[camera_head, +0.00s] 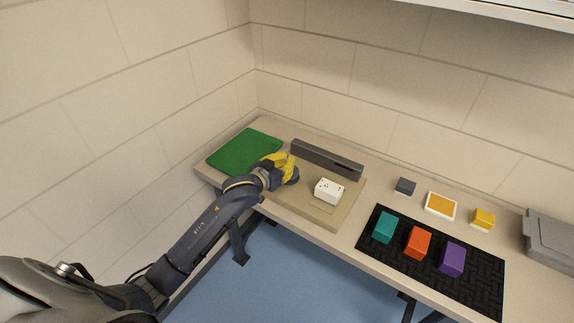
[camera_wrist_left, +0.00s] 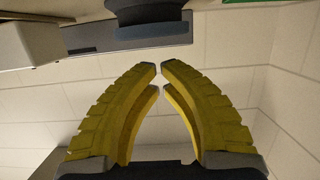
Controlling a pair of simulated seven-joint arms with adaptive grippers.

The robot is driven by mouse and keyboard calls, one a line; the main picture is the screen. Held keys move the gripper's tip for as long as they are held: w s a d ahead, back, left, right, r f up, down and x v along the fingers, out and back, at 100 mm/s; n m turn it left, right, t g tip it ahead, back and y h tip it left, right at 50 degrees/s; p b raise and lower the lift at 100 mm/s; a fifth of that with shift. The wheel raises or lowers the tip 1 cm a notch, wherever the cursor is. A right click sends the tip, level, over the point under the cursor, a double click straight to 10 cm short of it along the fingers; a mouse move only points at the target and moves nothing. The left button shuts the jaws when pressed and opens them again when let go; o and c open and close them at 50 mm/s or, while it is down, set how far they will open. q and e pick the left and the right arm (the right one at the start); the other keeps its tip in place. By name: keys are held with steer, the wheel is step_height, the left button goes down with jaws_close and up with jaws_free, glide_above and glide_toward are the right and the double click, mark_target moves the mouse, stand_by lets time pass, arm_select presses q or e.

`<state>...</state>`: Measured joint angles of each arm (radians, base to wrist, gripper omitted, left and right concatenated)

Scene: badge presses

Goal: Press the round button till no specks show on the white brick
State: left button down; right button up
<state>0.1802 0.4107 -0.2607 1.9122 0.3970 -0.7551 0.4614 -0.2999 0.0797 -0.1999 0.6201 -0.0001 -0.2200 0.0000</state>
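The white brick (camera_head: 329,191) sits on the beige base board (camera_head: 345,212) and shows several dark specks. Its plain side also shows at the upper left of the left wrist view (camera_wrist_left: 28,45). The dark round button (camera_head: 293,179) stands on the board to the left of the brick, partly hidden by my left gripper; it also shows at the top of the left wrist view (camera_wrist_left: 146,14). My left gripper (camera_head: 290,157) has yellow fingers with their tips nearly together and nothing between them (camera_wrist_left: 159,68). It is by the button; contact cannot be told. My right gripper is not in view.
A dark grey bar (camera_head: 326,160) stands behind the brick. A green mat (camera_head: 243,151) lies left. A black mat (camera_head: 470,286) holds teal, orange and purple blocks. Behind it are a grey block (camera_head: 405,186), an orange-and-white tile (camera_head: 441,206) and a yellow block (camera_head: 483,218). A grey case (camera_head: 550,240) stands far right.

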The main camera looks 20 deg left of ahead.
arm_select(q)
steer(key=shift+f, duration=0.8)
steer(key=shift+f, duration=1.4)
steer(key=shift+r, duration=0.1)
step_height(320, 180, up, 4)
steer(key=shift+r, duration=0.1)
steer(key=v, duration=1)
stand_by(0.4)
